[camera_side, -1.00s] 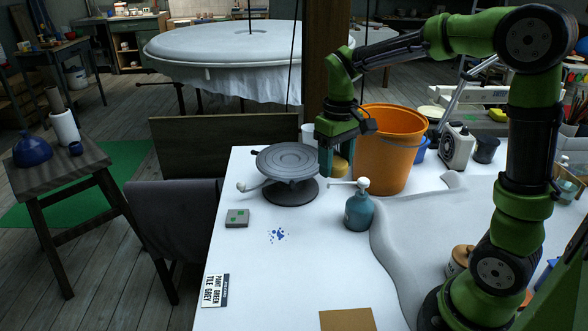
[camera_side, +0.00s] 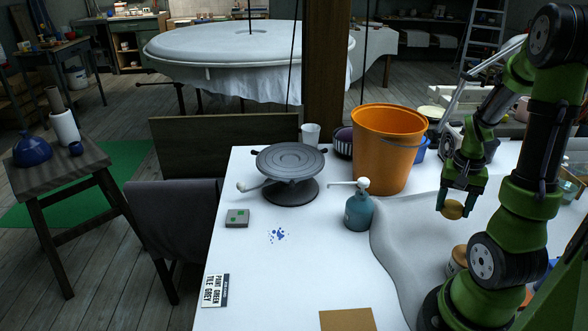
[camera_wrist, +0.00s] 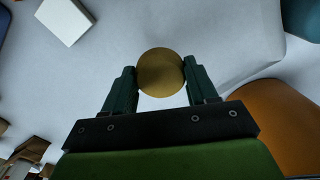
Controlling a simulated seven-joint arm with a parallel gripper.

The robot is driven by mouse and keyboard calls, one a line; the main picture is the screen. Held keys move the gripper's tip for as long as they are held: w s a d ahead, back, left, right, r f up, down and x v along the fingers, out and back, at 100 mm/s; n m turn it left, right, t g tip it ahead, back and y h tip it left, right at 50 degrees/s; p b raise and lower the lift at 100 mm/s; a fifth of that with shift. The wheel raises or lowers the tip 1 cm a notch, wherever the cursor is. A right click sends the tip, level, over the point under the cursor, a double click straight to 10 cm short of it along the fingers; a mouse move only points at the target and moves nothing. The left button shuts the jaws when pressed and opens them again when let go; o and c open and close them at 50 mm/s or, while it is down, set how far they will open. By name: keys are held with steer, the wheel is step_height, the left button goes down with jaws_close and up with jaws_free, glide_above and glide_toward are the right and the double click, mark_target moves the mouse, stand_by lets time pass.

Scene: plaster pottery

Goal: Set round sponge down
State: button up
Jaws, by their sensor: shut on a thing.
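The round sponge (camera_side: 453,209) is a small yellow-tan disc. How high the sponge is above the cloth I cannot tell exactly.
A blue pump bottle (camera_side: 358,211) and an orange bucket (camera_side: 387,149) stand left of my gripper. A grey turntable (camera_side: 290,163) stands farther left, with a grey tile (camera_side: 237,218) in front. A small tan pot (camera_side: 457,260) is close to my arm.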

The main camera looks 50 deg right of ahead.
mark_target(443, 234)
step_height(443, 234, down, 6)
steer(key=shift+f, duration=0.25)
steer(key=o, duration=1)
steer(key=shift+f, duration=0.15)
